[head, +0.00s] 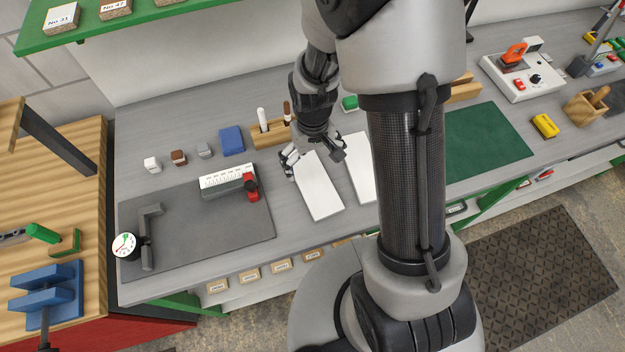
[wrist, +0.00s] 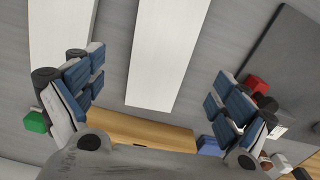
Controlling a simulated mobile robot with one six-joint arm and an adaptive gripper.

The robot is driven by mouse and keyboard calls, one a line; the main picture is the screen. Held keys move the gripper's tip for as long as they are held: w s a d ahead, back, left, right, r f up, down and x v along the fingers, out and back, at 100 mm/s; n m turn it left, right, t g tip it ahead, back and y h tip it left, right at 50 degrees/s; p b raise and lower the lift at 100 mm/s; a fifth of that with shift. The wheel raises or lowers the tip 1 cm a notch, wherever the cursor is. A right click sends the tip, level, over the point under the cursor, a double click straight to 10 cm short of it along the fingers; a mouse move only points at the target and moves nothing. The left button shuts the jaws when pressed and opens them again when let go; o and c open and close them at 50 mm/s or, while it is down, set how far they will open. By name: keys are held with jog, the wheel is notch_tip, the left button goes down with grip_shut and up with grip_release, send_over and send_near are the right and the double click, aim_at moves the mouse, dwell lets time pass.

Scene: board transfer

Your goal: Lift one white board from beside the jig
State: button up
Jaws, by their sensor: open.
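Two white boards lie flat on the grey bench, to the right of the dark grey jig plate (head: 190,245). The nearer board (head: 320,195) is fully to the jig's right. The farther board (head: 358,160) is partly hidden behind my arm. My gripper (head: 315,157) is open and empty over the back end of the nearer board. In the wrist view my fingers (wrist: 158,78) stand apart on either side of the nearer board (wrist: 168,45), not touching it there. The other board (wrist: 60,30) runs past the left finger. The height of the fingers above the bench is hard to tell.
A green block (head: 350,103) is near my wrist. A green mat (head: 490,140) lies at right.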

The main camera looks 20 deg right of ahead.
aim_at(312, 177)
notch_tip(312, 177, down, 7)
jog(key=shift+a+r+b, duration=0.1)
jog(key=shift+r+b, duration=0.1)
jog(key=shift+b, duration=0.7)
jog(key=shift+c, duration=0.6)
jog(key=c, duration=1.2)
jog(key=shift+o, duration=0.2)
jog(key=shift+r, duration=0.15)
